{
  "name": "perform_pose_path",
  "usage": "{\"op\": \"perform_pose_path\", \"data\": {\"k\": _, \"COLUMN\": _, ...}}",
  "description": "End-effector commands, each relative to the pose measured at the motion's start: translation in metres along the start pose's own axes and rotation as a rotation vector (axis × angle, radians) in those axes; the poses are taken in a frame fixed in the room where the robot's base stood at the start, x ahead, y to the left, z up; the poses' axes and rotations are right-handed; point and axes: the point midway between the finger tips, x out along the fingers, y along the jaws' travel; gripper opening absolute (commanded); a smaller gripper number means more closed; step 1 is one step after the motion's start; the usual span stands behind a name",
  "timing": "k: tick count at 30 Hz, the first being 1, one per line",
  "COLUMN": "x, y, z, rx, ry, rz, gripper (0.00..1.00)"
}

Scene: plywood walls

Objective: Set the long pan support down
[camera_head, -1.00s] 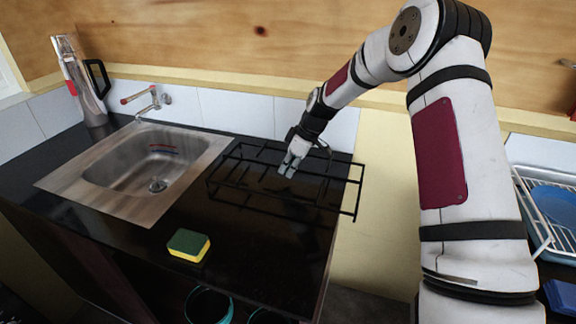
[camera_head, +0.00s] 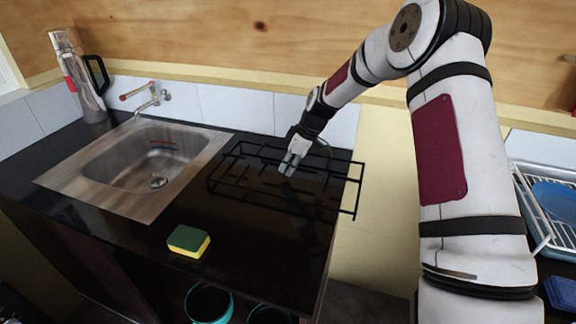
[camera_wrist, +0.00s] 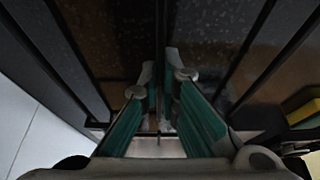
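The long pan support (camera_head: 254,208) is a black wire frame at the right of the dark counter (camera_head: 255,265). It looks level and low over the counter; I cannot tell whether its feet touch. Its right end reaches past the counter's right edge in the head view. My gripper (camera_head: 287,170) points down into the middle of the frame. In the wrist view, the fingers (camera_wrist: 162,85) are close together around a thin dark bar of the support (camera_wrist: 161,40). The fingertips partly hide the gripped bar.
A steel sink (camera_head: 150,165) with a tap (camera_head: 150,95) lies left of the support. A green and yellow sponge (camera_head: 188,241) sits near the front edge. A steel jug (camera_head: 85,80) stands back left. A dish rack (camera_head: 545,205) is far right, behind my arm.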

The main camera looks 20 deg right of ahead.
Motion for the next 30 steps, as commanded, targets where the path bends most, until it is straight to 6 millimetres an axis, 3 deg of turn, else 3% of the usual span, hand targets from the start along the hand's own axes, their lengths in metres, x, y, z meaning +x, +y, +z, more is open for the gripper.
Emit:
{"op": "perform_pose_path", "data": {"k": 2, "x": 0.000, "y": 0.001, "z": -0.001, "rx": -0.001, "ry": 0.002, "rz": 0.003, "gripper": 0.00}}
{"op": "perform_pose_path", "data": {"k": 6, "x": 0.000, "y": 0.001, "z": -0.001, "rx": -0.001, "ry": 0.002, "rz": 0.002, "gripper": 0.28}}
{"op": "perform_pose_path", "data": {"k": 18, "x": -0.005, "y": 0.000, "z": 0.001, "rx": 0.000, "ry": -0.001, "rz": 0.000, "gripper": 0.28}}
{"op": "perform_pose_path", "data": {"k": 23, "x": -0.029, "y": 0.001, "z": 0.001, "rx": 0.000, "ry": 0.000, "rz": 0.004, "gripper": 0.28}}
{"op": "perform_pose_path", "data": {"k": 30, "x": -0.079, "y": 0.001, "z": 0.000, "rx": 0.000, "ry": 0.001, "rz": 0.005, "gripper": 0.28}}
